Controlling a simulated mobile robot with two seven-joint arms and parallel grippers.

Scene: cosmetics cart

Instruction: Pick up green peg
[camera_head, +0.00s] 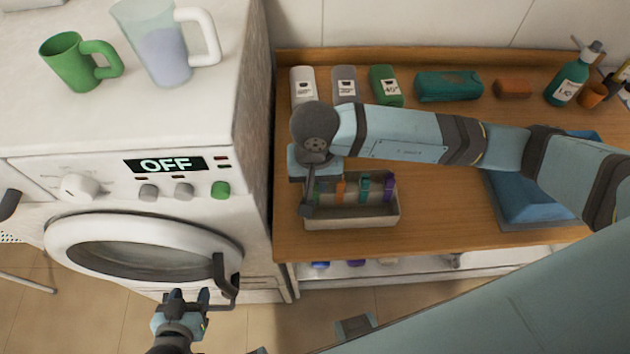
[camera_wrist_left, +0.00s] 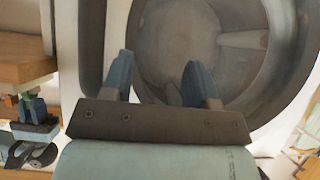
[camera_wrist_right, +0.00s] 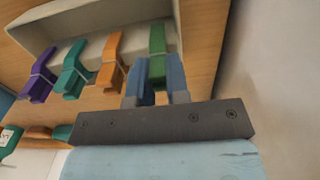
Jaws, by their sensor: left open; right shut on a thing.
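The green peg (camera_head: 317,191) is at the left end of a row of pegs at the pale tray (camera_head: 352,222) on the wooden counter. In the right wrist view the green peg (camera_wrist_right: 157,42) stands between my right fingers. My right gripper (camera_wrist_right: 158,82) is shut on it. In the head view my right gripper (camera_head: 309,187) is over the tray's left end and partly hides the peg. My left gripper (camera_head: 190,298) is open and empty in front of the washing machine door; it also shows in the left wrist view (camera_wrist_left: 157,75).
Orange (camera_head: 340,189), teal (camera_head: 364,187) and purple (camera_head: 388,188) pegs stand to the right of the green one. The washing machine (camera_head: 255,150) stands close on the left. Bottles and a teal case (camera_head: 448,86) line the counter's back.

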